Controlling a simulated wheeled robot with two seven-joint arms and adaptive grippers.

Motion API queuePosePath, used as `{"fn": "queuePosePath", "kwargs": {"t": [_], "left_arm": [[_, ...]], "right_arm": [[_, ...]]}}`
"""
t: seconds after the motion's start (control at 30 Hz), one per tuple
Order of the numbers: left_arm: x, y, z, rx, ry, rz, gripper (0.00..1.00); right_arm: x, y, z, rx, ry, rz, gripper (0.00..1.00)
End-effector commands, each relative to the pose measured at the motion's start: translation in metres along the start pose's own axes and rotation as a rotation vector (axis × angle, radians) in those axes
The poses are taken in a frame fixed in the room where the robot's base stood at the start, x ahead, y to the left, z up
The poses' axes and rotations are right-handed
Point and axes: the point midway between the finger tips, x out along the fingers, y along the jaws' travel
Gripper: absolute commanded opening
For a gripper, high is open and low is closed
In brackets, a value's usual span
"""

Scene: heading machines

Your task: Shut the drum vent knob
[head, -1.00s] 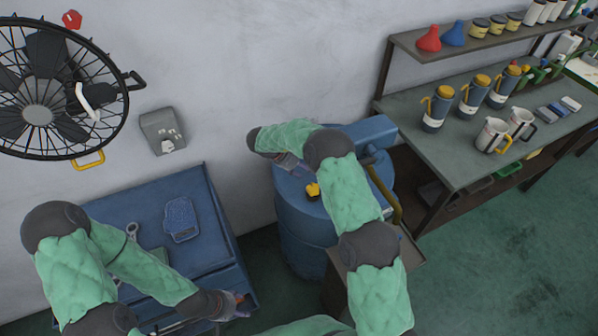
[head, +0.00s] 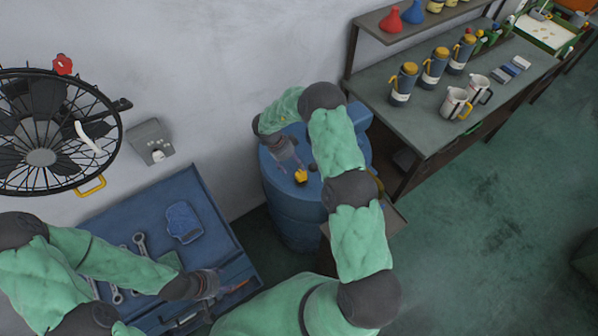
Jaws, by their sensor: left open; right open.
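The blue drum (head: 294,216) stands against the wall in the middle of the head view. A small yellow vent knob (head: 300,177) sits on its top. My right gripper (head: 293,166) is open just above and behind the knob, its fingers pointing down toward it; I cannot tell whether they touch it. My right arm hides part of the drum top. My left gripper (head: 238,286) is open and empty over the front right of the blue tool cart (head: 150,212), away from the drum.
Wrenches (head: 140,244) and a blue glove-like item (head: 183,222) lie on the cart. A fan (head: 40,157) and a grey wall box (head: 151,142) are at left. A workbench (head: 430,126) with jugs and mugs stands right of the drum. Floor is clear at right.

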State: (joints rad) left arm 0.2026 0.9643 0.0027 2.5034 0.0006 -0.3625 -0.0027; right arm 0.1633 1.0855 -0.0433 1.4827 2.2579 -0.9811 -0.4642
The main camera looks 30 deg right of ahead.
Motion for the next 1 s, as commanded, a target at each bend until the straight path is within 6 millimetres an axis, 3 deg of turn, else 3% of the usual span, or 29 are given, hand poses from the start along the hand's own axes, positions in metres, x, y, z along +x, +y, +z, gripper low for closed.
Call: {"fn": "queuePosePath", "kwargs": {"t": [0.2, 0.4, 0.83, 0.87, 1.0], "left_arm": [[-0.004, 0.002, 0.000, 0.000, 0.001, 0.000, 0.56], [-0.007, 0.002, 0.000, 0.000, 0.001, 0.000, 0.56], [-0.007, 0.003, 0.000, 0.000, 0.001, 0.000, 0.56], [-0.007, 0.003, 0.000, 0.000, 0.001, 0.000, 0.56], [-0.007, 0.003, 0.000, 0.000, 0.001, 0.000, 0.56]], "right_arm": [[0.040, 0.001, 0.000, 0.000, 0.001, 0.002, 0.72], [0.064, 0.000, 0.000, 0.000, 0.000, 0.000, 0.72], [0.074, -0.001, 0.000, 0.000, 0.000, -0.001, 0.72], [0.074, -0.001, 0.000, 0.000, 0.000, -0.001, 0.69], [0.074, 0.000, 0.000, 0.000, 0.000, -0.002, 0.29]]}}
